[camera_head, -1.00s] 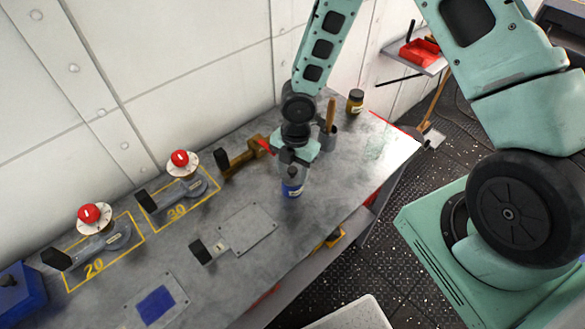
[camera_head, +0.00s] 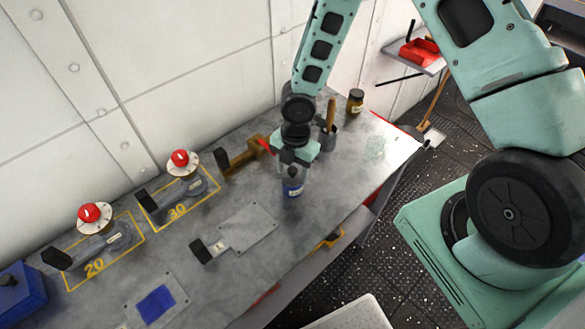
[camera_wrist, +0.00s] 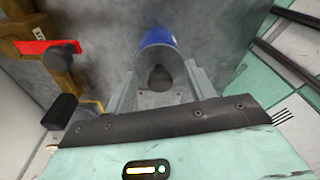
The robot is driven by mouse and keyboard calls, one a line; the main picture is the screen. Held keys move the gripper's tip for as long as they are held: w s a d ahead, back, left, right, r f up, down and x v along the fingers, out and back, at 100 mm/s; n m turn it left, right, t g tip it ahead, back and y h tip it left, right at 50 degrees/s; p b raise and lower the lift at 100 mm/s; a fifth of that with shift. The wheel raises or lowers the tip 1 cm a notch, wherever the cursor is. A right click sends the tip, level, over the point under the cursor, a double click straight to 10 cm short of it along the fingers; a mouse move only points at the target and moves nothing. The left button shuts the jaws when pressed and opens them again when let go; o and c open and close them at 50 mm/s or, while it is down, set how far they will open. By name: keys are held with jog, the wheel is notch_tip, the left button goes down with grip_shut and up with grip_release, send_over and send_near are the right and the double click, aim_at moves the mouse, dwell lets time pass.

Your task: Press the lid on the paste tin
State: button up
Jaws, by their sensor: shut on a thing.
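The paste tin (camera_head: 292,189) is blue with a pale label and stands upright on the grey bench, directly under my gripper (camera_head: 292,173). In the wrist view the tin (camera_wrist: 158,38) shows as a blue side behind a grey round lid (camera_wrist: 158,60) with a dark knob (camera_wrist: 159,78). The lid lies over the tin's top; whether it is fully seated I cannot tell. My gripper also shows in the wrist view (camera_wrist: 160,82), with one finger on each side of the knob. It is shut on the lid by this knob.
A brown clamp-like tool (camera_head: 240,155) and a holder with a wooden handle (camera_head: 328,130) stand behind the tin. A dark jar (camera_head: 355,101) is at the bench's far end. Two red-knobbed devices (camera_head: 180,160) (camera_head: 90,214) stand left. A grey plate (camera_head: 247,228) lies in front.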

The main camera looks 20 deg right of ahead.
dwell(0.8)
jog(key=o, duration=1.5)
jog(key=shift+r, duration=0.1)
jog(key=shift+r+p, duration=3.35)
jog(key=shift+r, duration=0.05)
grip_shut()
